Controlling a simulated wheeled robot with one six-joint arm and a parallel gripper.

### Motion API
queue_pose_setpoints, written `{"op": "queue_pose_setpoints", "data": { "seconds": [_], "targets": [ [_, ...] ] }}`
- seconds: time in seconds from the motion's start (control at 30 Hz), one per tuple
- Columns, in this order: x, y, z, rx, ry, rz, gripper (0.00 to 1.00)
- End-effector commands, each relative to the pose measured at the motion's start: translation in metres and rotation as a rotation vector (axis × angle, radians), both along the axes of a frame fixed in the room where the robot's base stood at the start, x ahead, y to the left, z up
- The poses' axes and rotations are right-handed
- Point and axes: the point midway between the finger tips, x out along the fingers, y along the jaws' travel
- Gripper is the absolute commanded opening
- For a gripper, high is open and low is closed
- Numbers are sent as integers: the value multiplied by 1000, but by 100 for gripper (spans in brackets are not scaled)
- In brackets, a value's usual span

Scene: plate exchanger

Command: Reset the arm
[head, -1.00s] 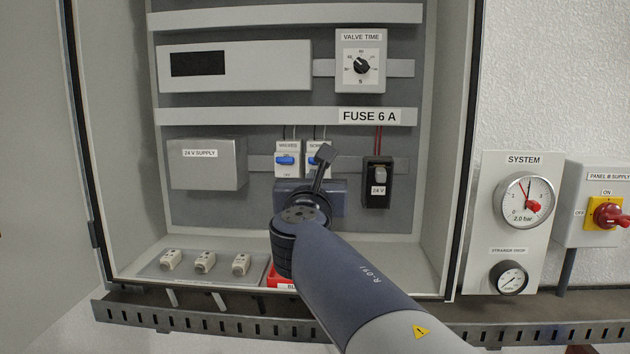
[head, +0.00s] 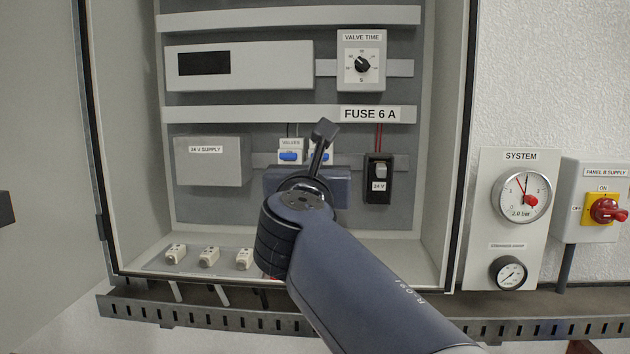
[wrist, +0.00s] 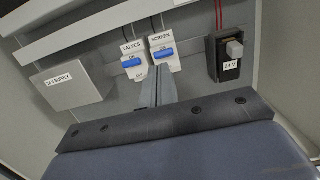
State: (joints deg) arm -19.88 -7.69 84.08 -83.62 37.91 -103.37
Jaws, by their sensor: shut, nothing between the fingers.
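My gripper (head: 322,135) is in front of the open cabinet's back panel in the head view, its fingers shut and empty. In the wrist view its closed fingers (wrist: 157,88) point toward the lower edge of the SCREEN breaker. The VALVES breaker (wrist: 133,62) and the SCREEN breaker (wrist: 165,52) both have blue levers up by their ON marks. In the head view the VALVES breaker (head: 290,152) shows clearly, while my gripper partly covers the SCREEN breaker (head: 322,156). I cannot tell whether the fingers touch anything.
A black 24 V fuse holder (head: 379,178) is right of the breakers, and the 24 V supply box (head: 212,165) is left. The cabinet's right wall (head: 447,150) and open door (head: 40,160) bound the space.

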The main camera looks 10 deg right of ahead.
Motion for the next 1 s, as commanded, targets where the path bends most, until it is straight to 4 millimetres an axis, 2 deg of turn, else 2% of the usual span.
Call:
{"op": "queue_pose_setpoints", "data": {
  "seconds": [0.17,0.57,0.77,1.0],
  "targets": [
    [-8,3,8,0,0,1,0],
    [-7,2,7,-1,1,-1,0],
    [7,-3,-10,-3,4,-3,0],
    [39,-13,-44,-2,6,-4,0]
  ]
}}
